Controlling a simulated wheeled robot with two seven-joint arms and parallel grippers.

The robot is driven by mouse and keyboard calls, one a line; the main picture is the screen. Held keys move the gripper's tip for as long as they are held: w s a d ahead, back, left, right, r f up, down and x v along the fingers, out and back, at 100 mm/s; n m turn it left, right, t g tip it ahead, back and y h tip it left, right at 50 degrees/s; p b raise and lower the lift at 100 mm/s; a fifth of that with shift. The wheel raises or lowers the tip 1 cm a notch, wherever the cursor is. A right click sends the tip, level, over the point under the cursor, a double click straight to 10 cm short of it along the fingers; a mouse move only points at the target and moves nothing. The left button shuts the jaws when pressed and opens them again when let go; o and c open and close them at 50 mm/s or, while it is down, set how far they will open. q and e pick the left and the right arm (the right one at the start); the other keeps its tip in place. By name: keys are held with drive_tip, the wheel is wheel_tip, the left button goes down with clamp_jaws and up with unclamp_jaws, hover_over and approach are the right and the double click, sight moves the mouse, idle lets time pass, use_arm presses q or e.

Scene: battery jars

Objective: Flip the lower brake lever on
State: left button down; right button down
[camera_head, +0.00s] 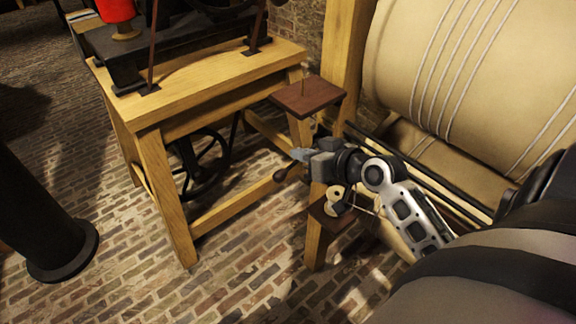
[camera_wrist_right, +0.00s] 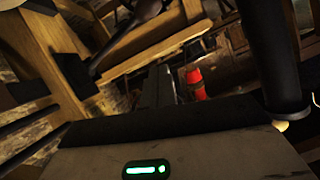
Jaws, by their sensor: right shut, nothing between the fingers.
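I take this for the lower brake lever. My right gripper (camera_head: 299,155) is shut and empty, its tips just above and right of the knob; I cannot tell whether they touch it. The gripper and wrist hide part of the lever and its pivot. In the right wrist view the dark fingers (camera_wrist_right: 157,88) point ahead. My left gripper is not in view.
A wooden bench (camera_head: 200,76) stands left, a large rope-wound drum (camera_head: 470,70) right. A black column (camera_head: 40,170) stands far left. Brick floor (camera_head: 150,285) in front is clear.

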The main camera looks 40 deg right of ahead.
sight(288, 167)
drive_tip(key=w+f, duration=0.1)
drive_tip(key=f, duration=0.1)
drive_tip(key=w+a+f, duration=0.1)
drive_tip(key=w+f, duration=0.1)
drive_tip(key=f, duration=0.1)
drive_tip(key=shift+a+f, duration=0.3)
drive_tip(key=shift+a, duration=0.05)
wheel_tip(288, 167, down, 3)
drive_tip(key=shift+d+f+n+h+b, duration=0.1)
drive_tip(key=shift+n+h+b, duration=0.15)
drive_tip(key=shift+n+h, duration=0.25)
drive_tip(key=shift+d+f+n+h+b, duration=0.1)
drive_tip(key=shift+n+h+b, duration=0.15)
drive_tip(key=shift+n, duration=0.35)
drive_tip(key=shift+r, duration=0.1)
